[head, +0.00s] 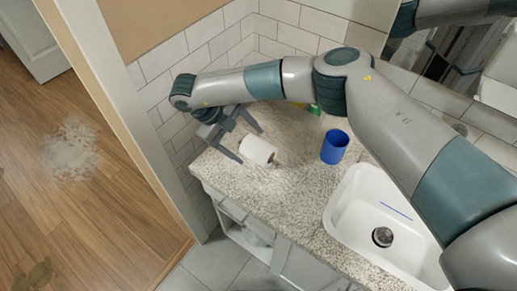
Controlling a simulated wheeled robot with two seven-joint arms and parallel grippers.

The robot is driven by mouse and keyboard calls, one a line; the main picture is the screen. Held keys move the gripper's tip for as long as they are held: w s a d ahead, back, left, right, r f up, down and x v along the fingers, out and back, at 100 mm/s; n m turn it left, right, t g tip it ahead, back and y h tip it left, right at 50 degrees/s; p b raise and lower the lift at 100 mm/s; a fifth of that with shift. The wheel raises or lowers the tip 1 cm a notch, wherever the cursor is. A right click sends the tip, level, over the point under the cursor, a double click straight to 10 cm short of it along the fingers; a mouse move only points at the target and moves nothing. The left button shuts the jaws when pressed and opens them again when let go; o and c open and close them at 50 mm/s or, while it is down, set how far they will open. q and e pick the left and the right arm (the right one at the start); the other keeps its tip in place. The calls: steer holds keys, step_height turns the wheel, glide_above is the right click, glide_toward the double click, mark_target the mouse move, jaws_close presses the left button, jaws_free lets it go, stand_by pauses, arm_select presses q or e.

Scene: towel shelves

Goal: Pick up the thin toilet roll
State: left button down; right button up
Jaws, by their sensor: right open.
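The toilet roll (258,149) is white with a dark brownish end and lies on its side on the speckled stone counter (290,205), near its left end. My right gripper (250,144) is open just left of the roll. One finger reaches behind the roll and the other points down beside its left end. I cannot tell whether either finger touches it. My left gripper is not in view.
A blue cup (335,146) stands to the right of the roll. A white sink (375,220) is set into the counter at right. A green item (314,110) shows partly behind my arm. Tiled walls (210,50) close off the back and left.

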mark_target(254, 146)
steer(key=shift+w+d+f+p, duration=0.25)
steer(key=shift+d+f+p, duration=0.2)
steer(key=shift+p, duration=0.25)
steer(key=shift+p+x, duration=0.6)
steer(key=shift+x, duration=0.45)
steer(key=shift+w+d+f, duration=0.15)
steer(key=shift+d+f, duration=0.15)
steer(key=shift+f, duration=0.25)
steer(key=c, duration=1.2)
